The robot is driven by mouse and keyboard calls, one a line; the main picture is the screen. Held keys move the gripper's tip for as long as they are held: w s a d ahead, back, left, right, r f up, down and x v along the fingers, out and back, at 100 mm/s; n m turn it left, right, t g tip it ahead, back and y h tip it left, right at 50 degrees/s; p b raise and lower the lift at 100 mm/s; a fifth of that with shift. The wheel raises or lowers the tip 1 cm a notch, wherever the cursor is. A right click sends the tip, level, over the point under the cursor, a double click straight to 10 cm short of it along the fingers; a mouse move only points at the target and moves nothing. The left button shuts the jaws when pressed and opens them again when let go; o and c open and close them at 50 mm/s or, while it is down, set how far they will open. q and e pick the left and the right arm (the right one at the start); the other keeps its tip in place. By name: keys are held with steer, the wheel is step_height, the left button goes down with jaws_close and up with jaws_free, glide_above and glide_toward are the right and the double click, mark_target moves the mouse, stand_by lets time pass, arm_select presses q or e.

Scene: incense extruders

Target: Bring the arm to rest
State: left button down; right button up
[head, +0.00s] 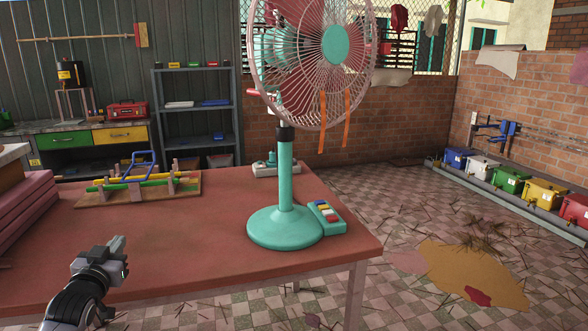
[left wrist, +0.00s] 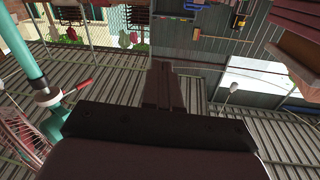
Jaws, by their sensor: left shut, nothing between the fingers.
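My left gripper (head: 118,246) is at the lower left of the head view, over the near part of the red table (head: 190,238). Its fingers are together with nothing between them. It is apart from the fan and from the wooden board. In the left wrist view the shut fingers (left wrist: 168,85) show dark in the middle, with the room tilted behind them. My right gripper is in neither view.
A teal fan (head: 286,185) stands on the table, with a button box (head: 326,217) beside its base. A wooden board with colored bars (head: 135,188) lies at the table's back left. Pink slabs (head: 25,215) are stacked at the left edge. The table's front middle is clear.

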arm_select(q)
steer(key=s+d+f+m+g+h, duration=0.1)
steer(key=s+d+f, duration=0.3)
steer(key=f, duration=0.3)
steer(key=s+d+f+m+g+h, duration=0.1)
steer(key=s+d+f, duration=0.3)
steer(key=s+f, duration=0.15)
steer(key=s+d+f+g+h, duration=0.1)
steer(key=s+d+f, duration=0.3)
steer(key=s, duration=0.4)
steer(key=s+d+f+g+h, duration=0.1)
steer(key=s+d+f, duration=0.3)
steer(key=s, duration=0.5)
steer(key=s+d+f+g+h+p, duration=0.1)
steer(key=s+d+f+g, duration=0.2)
steer(key=s, duration=0.6)
steer(key=shift+d+f+m, duration=0.4)
steer(key=shift+d+f, duration=0.35)
steer(key=shift+d, duration=0.5)
